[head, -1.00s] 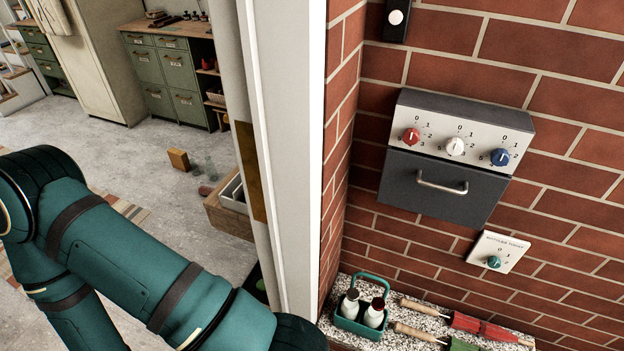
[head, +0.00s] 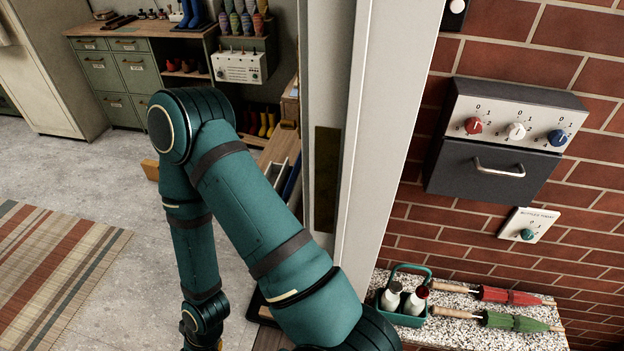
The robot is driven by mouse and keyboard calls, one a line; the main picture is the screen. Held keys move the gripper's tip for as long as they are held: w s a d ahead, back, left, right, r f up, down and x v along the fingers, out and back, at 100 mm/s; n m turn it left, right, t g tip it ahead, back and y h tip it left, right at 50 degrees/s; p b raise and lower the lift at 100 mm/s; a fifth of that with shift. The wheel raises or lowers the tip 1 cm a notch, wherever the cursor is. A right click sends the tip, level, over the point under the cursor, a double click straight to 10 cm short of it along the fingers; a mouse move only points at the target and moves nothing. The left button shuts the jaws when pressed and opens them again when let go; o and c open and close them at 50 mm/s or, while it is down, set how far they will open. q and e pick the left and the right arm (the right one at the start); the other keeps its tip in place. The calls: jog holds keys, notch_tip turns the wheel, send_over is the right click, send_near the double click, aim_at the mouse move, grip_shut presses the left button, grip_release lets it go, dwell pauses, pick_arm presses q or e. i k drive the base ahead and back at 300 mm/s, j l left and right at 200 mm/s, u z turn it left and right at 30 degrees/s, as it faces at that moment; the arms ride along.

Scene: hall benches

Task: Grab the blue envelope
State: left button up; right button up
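No blue envelope is visible in the head view. A dark grey wall box (head: 490,172) with a handled flap is mounted on the brick wall at the right; its flap is closed and its inside is hidden. A teal arm of mine crosses the left-centre of the view, in front of the doorway. Its gripper is out of the picture, past the lower edge. My other gripper is not in view either.
A white door frame (head: 385,130) stands close to my arm. A speckled ledge (head: 455,335) holds a green bottle carrier (head: 402,300), a red umbrella (head: 500,295) and a green umbrella (head: 515,322). A striped rug (head: 50,270) lies on the open floor at left.

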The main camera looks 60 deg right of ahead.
aim_at(291, 181)
jog(key=i+j+z, duration=0.2)
jog(key=z, duration=0.3)
jog(key=i+j+z, duration=0.3)
jog(key=z, duration=0.15)
jog(key=i+j+z, duration=0.15)
jog(key=j+z, duration=0.35)
jog(key=i+j+z, duration=0.15)
jog(key=j+z, duration=0.3)
jog(key=l+z, duration=0.1)
jog(key=z, duration=0.3)
jog(key=k+l+z, duration=0.1)
jog(key=z, duration=0.25)
jog(key=i+l+u, duration=0.1)
jog(key=l, duration=0.25)
jog(key=i+l+u, duration=0.1)
jog(key=l, duration=0.25)
jog(key=j+z, duration=0.55)
jog(key=l, duration=0.15)
